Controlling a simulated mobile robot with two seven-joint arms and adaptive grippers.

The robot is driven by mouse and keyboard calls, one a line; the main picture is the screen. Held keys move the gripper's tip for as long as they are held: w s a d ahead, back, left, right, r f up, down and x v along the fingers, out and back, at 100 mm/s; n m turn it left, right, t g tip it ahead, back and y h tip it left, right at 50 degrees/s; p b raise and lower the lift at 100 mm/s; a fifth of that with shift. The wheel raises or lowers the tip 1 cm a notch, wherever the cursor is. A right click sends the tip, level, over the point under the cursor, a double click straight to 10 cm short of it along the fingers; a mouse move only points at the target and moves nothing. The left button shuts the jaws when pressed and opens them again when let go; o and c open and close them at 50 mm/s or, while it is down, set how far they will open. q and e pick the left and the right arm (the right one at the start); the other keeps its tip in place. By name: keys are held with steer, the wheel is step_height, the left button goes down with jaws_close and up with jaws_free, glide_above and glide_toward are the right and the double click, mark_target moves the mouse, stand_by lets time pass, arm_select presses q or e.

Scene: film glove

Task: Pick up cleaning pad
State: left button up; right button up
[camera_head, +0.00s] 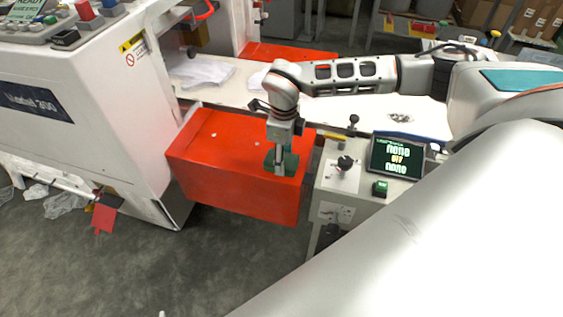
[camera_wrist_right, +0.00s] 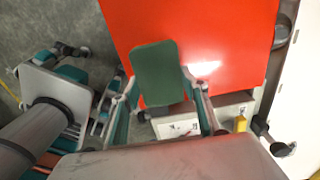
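The green cleaning pad (camera_head: 290,162) is at the top of the red box near its right end, partly hidden behind my right gripper (camera_head: 280,161). In the right wrist view, the pad (camera_wrist_right: 158,68) is a dark green rounded rectangle seen against the red top. My right gripper (camera_wrist_right: 160,82) points down at it, with one finger along each side edge of the pad. I cannot tell whether the fingertips press on the pad or only straddle it. I also cannot tell whether the pad is lifted off the red surface. My left gripper is not in view.
The red box (camera_head: 225,190) sticks out from a white machine (camera_head: 90,100). A control panel with a display (camera_head: 398,158), a green button and black knobs stands just right of it. A white work surface (camera_head: 335,110) lies behind.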

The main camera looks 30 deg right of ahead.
steer(key=shift+r, duration=0.1)
step_height(320, 180, up, 20)
steer(key=shift+p, duration=0.4)
stand_by(0.3)
steer(key=shift+c, duration=1.4)
